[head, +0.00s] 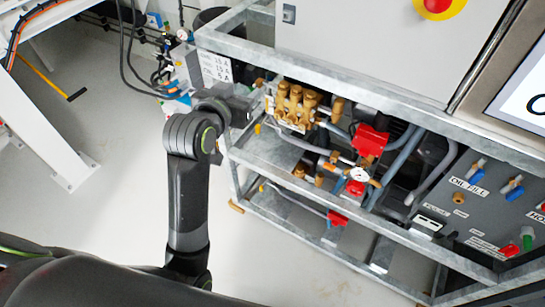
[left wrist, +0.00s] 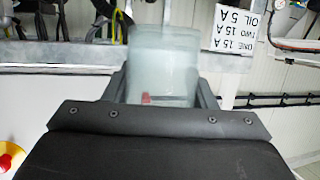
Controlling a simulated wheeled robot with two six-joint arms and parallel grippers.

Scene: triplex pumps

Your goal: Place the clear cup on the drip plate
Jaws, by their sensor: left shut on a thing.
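The clear cup (left wrist: 165,62) shows in the left wrist view as a translucent, pale grey-green vessel between the fingers. My left gripper (left wrist: 163,88) is shut on it. A small red patch shows at the cup's lower part. In the head view my left gripper (head: 243,106) is at the left end of the metal frame, beside the brass pump. The cup cannot be made out clearly there. I cannot pick out the drip plate with certainty in either view. My right gripper is not in view.
The galvanized frame (head: 262,52) surrounds the brass pump (head: 294,103), a red valve (head: 370,139), a gauge (head: 358,174) and hoses. A grey control cabinet (head: 370,40) stands above. A panel (head: 480,195) with small valves is at right. Open floor (head: 125,190) lies at left.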

